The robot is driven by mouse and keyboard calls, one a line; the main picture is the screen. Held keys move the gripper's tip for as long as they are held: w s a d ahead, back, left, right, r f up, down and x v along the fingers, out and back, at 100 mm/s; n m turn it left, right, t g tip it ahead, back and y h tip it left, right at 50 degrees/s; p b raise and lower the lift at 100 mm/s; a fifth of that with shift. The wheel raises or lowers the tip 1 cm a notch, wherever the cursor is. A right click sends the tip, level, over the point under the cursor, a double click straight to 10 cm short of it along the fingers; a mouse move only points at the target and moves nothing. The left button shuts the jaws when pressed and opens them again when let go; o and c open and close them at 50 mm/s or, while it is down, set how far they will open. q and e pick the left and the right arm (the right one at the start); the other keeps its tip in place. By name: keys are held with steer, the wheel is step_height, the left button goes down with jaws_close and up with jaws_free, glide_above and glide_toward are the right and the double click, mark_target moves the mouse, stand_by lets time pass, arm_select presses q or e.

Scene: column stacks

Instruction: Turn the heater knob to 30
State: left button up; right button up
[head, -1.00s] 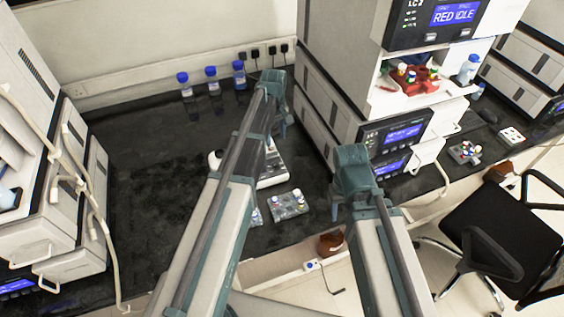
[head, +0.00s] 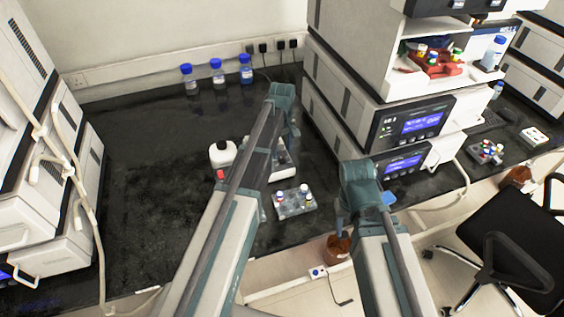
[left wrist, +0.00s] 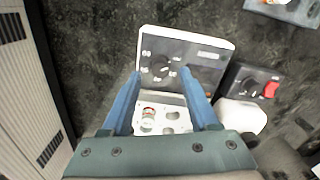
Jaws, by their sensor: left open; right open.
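A white heater block (head: 281,172) stands on the dark bench, partly hidden behind my left arm in the head view. In the left wrist view its sloped front panel (left wrist: 205,55) carries a dark round knob (left wrist: 158,66) with pale marks around it. My right gripper (head: 350,205) is open near the bench's front edge, empty.
A white rounded device (head: 222,153) with a red switch (left wrist: 271,89) stands beside the block. A vial rack (head: 294,203) is in front. Blue-capped bottles (head: 217,72) stand at the back, and instrument stacks (head: 345,100) flank the bench. The bench's left middle is clear.

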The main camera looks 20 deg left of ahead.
mark_target(282, 159)
arm_select(q)
steer(key=shift+f+b, duration=0.9)
steer(key=shift+f, duration=0.5)
arm_select(e)
step_height(282, 159, down, 3)
steer(key=shift+r, duration=0.15)
arm_select(q)
jaws_close()
